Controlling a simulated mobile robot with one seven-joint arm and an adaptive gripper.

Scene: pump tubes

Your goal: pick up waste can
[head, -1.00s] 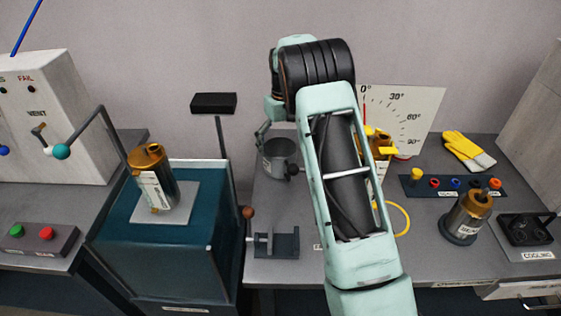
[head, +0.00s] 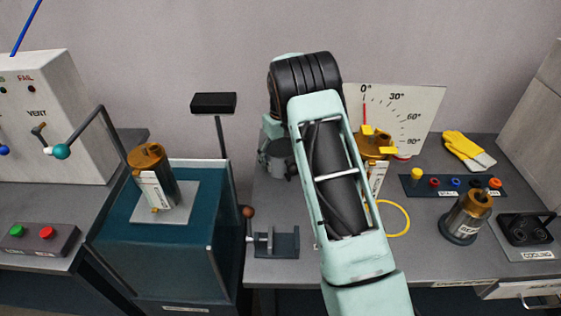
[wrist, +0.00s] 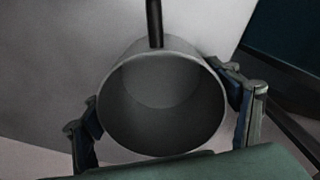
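The waste can (head: 273,166) is a grey, open-topped cylinder on the bench, left of my arm and partly hidden by it in the head view. In the wrist view I look into the empty-looking can (wrist: 162,105), with a dark rod-like handle at its top edge. My gripper (wrist: 168,112) is open, with one finger on each side of the can. The left finger is close to the can wall, and a small gap shows at the right finger. I cannot tell whether either touches. In the head view my arm hides most of the gripper.
A teal box (head: 155,255) with a bronze pump (head: 150,175) on top stands to the left. A grey bracket (head: 275,242) sits in front of the can. Behind and right of my arm are a yellow-topped pump (head: 373,145) and an angle board (head: 405,115).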

